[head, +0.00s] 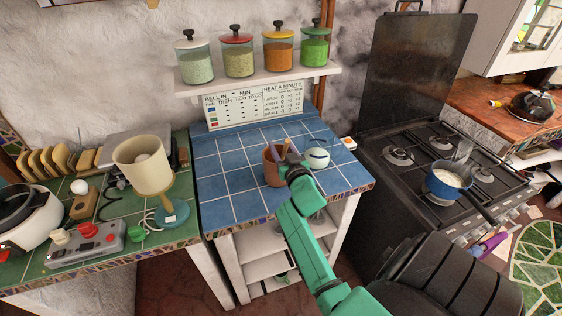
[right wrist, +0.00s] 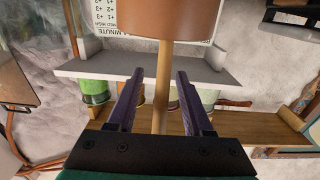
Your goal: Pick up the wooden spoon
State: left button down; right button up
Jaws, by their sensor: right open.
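The wooden spoon (right wrist: 162,85) shows in the right wrist view as a straight pale wooden handle sticking out of a brown pot (right wrist: 165,18). The rest of the spoon inside the pot is hidden. In the head view the brown pot (head: 272,168) stands on the blue tiled counter. My right gripper (head: 288,163) is at the pot's right side and partly covers it. In the right wrist view my right gripper (right wrist: 161,82) is open, with its two dark fingers on either side of the handle and a gap at each side. My left gripper is out of view.
A round white-and-blue vessel (head: 318,156) stands close to the right of my gripper. A shelf (head: 262,79) with several jars is behind. A lamp (head: 145,165) stands on the green counter at left, a stove (head: 440,160) at right. The blue counter's left part is clear.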

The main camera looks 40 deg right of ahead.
jog(key=shift+a, duration=0.15)
grip_shut()
jog(key=shift+r, duration=0.1)
